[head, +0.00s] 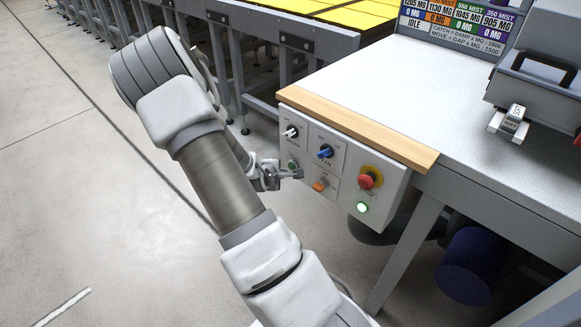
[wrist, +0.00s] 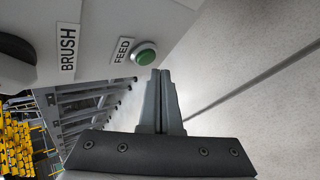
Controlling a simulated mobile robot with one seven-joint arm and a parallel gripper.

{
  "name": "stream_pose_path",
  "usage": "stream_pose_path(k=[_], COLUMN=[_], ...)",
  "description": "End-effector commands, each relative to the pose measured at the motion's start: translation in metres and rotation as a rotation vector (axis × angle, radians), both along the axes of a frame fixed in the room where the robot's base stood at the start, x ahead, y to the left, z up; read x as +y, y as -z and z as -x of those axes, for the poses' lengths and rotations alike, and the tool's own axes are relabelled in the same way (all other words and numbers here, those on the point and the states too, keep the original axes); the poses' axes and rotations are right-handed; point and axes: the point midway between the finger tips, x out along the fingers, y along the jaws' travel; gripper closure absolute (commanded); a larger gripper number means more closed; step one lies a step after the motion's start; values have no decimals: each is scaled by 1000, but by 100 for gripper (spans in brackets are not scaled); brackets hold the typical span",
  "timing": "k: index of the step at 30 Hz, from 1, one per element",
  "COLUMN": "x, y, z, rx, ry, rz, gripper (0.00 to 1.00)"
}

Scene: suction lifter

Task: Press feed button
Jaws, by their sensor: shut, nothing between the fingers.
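The feed button (wrist: 144,55) is a round green button in a metal ring, beside a FEED label, on the grey control panel (wrist: 190,15) in the wrist view. In the head view the green button (head: 293,165) shows at the panel's left, partly behind my gripper (head: 299,174). My gripper is shut and empty, in front of the panel. In the wrist view its fingertips (wrist: 160,72) lie just below and right of the button. I cannot tell whether they touch it.
The panel also carries a white-handled knob (head: 290,132), a blue knob (head: 325,151), an orange switch (head: 320,184), a red stop button (head: 366,181) and a lit green lamp (head: 362,207). A workbench (head: 400,85) stands behind it. The floor at left is open.

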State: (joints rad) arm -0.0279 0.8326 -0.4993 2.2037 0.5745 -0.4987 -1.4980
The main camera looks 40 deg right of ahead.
Motion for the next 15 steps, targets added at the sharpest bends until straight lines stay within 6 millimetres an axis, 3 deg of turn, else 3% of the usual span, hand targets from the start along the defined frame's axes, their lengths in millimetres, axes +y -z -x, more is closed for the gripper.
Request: stream_pose_path(k=[15], x=[-4], y=[0], z=[0], rx=[1], ry=[-1], rz=[0], gripper=[100])
